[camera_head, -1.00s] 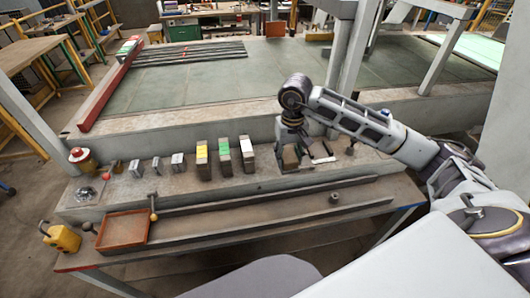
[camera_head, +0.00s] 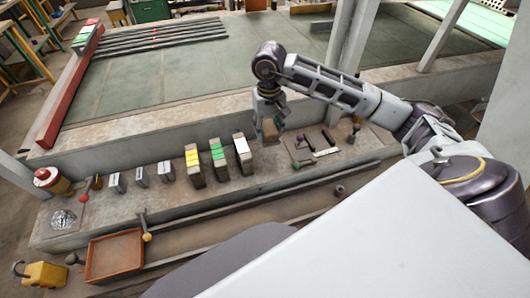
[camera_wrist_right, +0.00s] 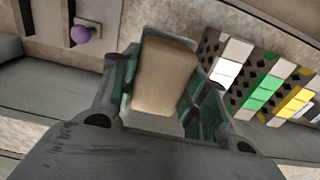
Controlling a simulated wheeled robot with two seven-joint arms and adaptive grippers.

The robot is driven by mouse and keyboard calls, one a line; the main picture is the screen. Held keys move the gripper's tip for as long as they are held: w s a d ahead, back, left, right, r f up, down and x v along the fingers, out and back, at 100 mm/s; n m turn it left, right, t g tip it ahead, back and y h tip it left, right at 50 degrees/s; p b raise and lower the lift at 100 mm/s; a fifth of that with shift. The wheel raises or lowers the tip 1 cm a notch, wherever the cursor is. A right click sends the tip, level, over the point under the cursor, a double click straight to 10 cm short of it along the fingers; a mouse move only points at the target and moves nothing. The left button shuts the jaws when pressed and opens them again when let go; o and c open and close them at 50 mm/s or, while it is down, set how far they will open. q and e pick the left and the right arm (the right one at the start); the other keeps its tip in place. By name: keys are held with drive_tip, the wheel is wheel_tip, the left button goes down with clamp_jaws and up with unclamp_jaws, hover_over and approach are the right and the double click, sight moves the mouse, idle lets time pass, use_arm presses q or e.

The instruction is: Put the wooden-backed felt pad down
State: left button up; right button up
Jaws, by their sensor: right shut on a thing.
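My right gripper (camera_head: 270,115) is shut on the wooden-backed felt pad (camera_head: 270,131), a small tan-brown block. In the head view the pad is just right of the white-marked hollow brick (camera_head: 243,155). It seems to be above the ledge, but I cannot tell the exact gap. In the right wrist view the pad (camera_wrist_right: 165,75) sits between the greenish fingers, its broad tan face showing. The felt side cannot be made out. My left gripper is not in view.
A green-marked brick (camera_head: 218,158) and a yellow-marked brick (camera_head: 194,166) stand farther left on the ledge. An orange-brown tray (camera_head: 114,257) is at the front left. A red-topped tin (camera_head: 52,181) stands at the far left.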

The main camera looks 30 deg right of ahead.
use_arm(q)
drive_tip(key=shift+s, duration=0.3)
use_arm(e)
drive_tip(key=shift+f, duration=0.1)
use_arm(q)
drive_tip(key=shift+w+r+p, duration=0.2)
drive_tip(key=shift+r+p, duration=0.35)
use_arm(e)
drive_tip(key=shift+f, duration=3)
drive_tip(key=shift+f, duration=0.15)
drive_tip(key=shift+f+p, duration=0.35)
drive_tip(key=shift+f, duration=1.35)
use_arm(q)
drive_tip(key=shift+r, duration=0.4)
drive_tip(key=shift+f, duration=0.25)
use_arm(e)
drive_tip(key=shift+f, duration=0.15)
drive_tip(key=o, duration=0.9)
